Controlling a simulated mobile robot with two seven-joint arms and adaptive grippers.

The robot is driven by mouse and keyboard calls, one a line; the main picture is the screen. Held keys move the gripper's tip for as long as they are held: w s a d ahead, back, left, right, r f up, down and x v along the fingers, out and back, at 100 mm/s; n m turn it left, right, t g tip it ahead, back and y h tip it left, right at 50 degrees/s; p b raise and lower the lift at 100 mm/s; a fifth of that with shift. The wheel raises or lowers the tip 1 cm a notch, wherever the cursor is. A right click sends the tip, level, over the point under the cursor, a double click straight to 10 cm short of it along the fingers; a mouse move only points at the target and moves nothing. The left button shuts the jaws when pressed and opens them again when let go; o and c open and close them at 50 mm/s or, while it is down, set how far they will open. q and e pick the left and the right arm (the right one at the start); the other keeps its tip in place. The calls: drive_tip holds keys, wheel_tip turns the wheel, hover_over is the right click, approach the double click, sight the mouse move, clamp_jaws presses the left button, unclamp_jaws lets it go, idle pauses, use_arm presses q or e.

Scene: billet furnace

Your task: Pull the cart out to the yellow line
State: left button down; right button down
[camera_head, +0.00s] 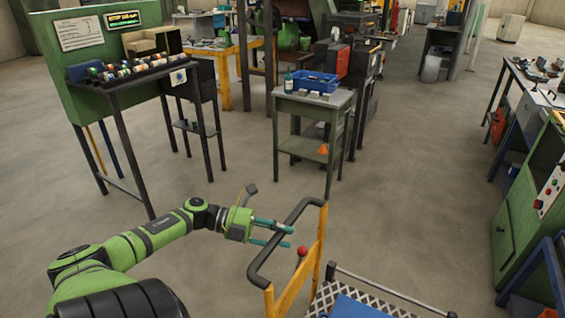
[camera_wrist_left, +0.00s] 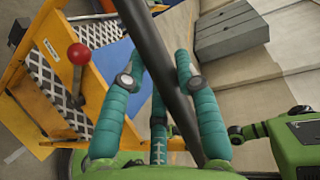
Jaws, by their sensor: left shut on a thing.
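The cart shows at the bottom of the head view, with yellow posts (camera_head: 318,245), a black handle bar (camera_head: 265,257) and a red-knobbed lever (camera_head: 301,252). In the left wrist view the black handle bar (camera_wrist_left: 147,38) runs between the teal fingers, and the red knob (camera_wrist_left: 78,54) stands to the left. My left gripper (camera_head: 289,237) is at the handle, shut on the bar; its fingers lie on both sides of it in the wrist view (camera_wrist_left: 160,58). The cart's lower part is cut off by the frame. My right gripper is not in view. I cannot make out a yellow line.
A small grey-green table (camera_head: 312,100) with a blue bin (camera_head: 310,82) stands ahead of the cart. A green board with a black bench (camera_head: 130,77) is at the left. A green cabinet (camera_head: 525,215) stands at the right. Floor is clear between them.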

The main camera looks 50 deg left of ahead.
use_arm(q)
drive_tip(key=c, duration=0.9)
unclamp_jaws()
drive_tip(key=shift+a, duration=0.1)
drive_tip(key=v, duration=1.2)
